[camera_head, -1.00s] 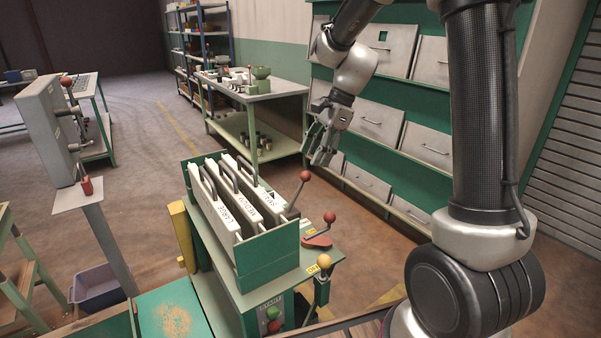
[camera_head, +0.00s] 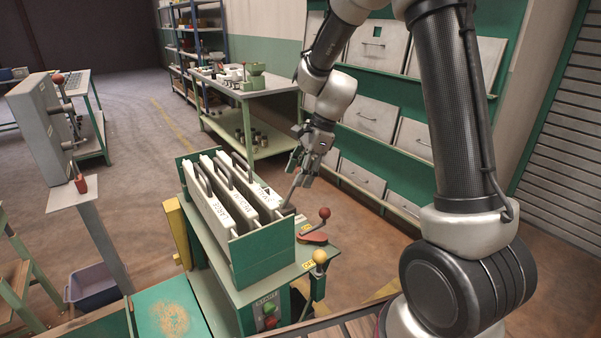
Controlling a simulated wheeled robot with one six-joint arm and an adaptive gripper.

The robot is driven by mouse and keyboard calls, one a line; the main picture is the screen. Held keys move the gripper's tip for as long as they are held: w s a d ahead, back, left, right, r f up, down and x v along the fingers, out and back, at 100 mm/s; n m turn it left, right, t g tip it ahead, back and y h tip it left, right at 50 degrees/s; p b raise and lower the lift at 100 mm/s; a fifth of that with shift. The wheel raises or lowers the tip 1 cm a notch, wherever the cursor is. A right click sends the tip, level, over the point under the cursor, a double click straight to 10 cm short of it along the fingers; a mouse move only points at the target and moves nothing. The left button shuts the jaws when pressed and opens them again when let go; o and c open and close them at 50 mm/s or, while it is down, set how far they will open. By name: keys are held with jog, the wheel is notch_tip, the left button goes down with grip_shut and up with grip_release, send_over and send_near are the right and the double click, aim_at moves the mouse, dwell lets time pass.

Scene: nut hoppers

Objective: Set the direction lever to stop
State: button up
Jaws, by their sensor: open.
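A grey lever (camera_head: 292,191) rises beside the right end of the green box on the machine; its red ball knob is hidden behind or between my gripper's fingers. A second lever with a red ball (camera_head: 325,213) stands on a red base to its right, and a yellow-ball lever (camera_head: 320,256) stands lower at the front. I cannot read which one is the direction lever. My gripper (camera_head: 303,170) is open, pointing down at the top of the grey lever; whether it touches is unclear.
The green box (camera_head: 262,257) holds white labelled hoppers (camera_head: 222,205) with dark handles. A panel with start buttons (camera_head: 268,312) is below. A bench (camera_head: 262,92) stands behind, and a green drawer rack (camera_head: 385,165) stands to the right. Floor between them is clear.

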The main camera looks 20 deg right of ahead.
grip_shut()
jog(key=shift+a, duration=0.1)
jog(key=shift+s+a+r+t+h, duration=0.15)
jog(key=shift+a+r+h, duration=0.1)
jog(key=shift+a+h, duration=0.3)
jog(key=shift+s+a+r+t+h, duration=0.2)
jog(key=shift+a+r+h, duration=0.05)
jog(key=shift+a+h, duration=0.25)
jog(key=shift+s+a+r+t+h, duration=0.15)
jog(key=shift+a+r+h, duration=0.1)
jog(key=shift+a+h, duration=0.3)
jog(key=shift+s+a+r, duration=0.1)
jog(key=shift+s+a, duration=0.15)
jog(key=shift+a, duration=0.5)
jog(key=shift+s+a+r, duration=0.1)
jog(key=shift+s+a, duration=0.15)
jog(key=shift+a, duration=0.5)
grip_release()
jog(key=shift+r, duration=0.1)
